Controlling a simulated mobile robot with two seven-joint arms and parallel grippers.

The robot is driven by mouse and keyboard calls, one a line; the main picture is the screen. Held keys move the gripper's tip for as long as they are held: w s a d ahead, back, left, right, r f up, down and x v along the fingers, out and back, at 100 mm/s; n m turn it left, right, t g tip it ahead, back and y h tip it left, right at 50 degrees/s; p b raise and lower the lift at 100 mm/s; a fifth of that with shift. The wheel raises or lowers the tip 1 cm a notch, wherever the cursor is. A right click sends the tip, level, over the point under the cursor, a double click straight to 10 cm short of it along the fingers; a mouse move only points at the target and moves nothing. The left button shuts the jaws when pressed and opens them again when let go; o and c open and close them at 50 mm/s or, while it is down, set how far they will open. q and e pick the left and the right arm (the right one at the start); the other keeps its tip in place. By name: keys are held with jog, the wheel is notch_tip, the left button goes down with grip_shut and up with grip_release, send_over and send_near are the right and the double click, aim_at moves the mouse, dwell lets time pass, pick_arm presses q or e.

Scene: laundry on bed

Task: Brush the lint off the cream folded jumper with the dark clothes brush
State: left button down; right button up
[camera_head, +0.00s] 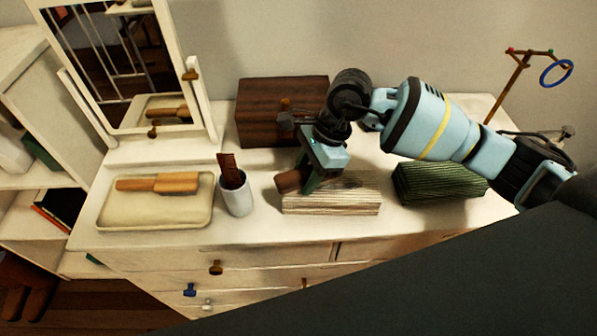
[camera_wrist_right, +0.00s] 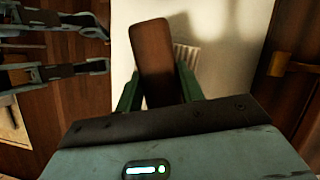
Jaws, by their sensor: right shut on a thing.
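The cream folded jumper (camera_head: 345,197), ribbed and flat, lies on the dresser top in the head view. My right gripper (camera_head: 308,180) is over its left end, pointing down, shut on the dark brown clothes brush (camera_head: 288,181). The brush also shows between the fingers in the wrist view (camera_wrist_right: 155,60). Its bristles are hidden, and I cannot tell whether it touches the jumper. No lint is discernible. My left gripper (camera_wrist_right: 98,50) shows only at the left of the wrist view, fingers apart and empty.
A dark green folded garment (camera_head: 437,181) lies right of the jumper. A grey cup (camera_head: 237,200) with a brown comb and a cream tray (camera_head: 155,219) with a wooden brush (camera_head: 158,183) stand left. A dark wooden box (camera_head: 270,110), mirror (camera_head: 115,55) and ring stand (camera_head: 517,65) are behind.

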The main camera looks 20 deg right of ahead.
aim_at(341, 187)
jog(key=shift+s+d+r, duration=0.1)
jog(key=shift+s+d, duration=0.15)
jog(key=shift+d, duration=0.5)
jog(key=shift+s+d, duration=0.2)
jog(key=shift+d, duration=0.45)
jog(key=shift+s+d, duration=0.3)
jog(key=shift+d, duration=0.55)
jog(key=shift+s+d+f, duration=0.1)
jog(key=shift+d+f, duration=0.1)
jog(key=shift+d, duration=0.1)
jog(key=shift+s+d, duration=0.2)
jog(key=shift+d, duration=0.3)
jog(key=shift+s+d, duration=0.25)
jog(key=shift+d, duration=0.75)
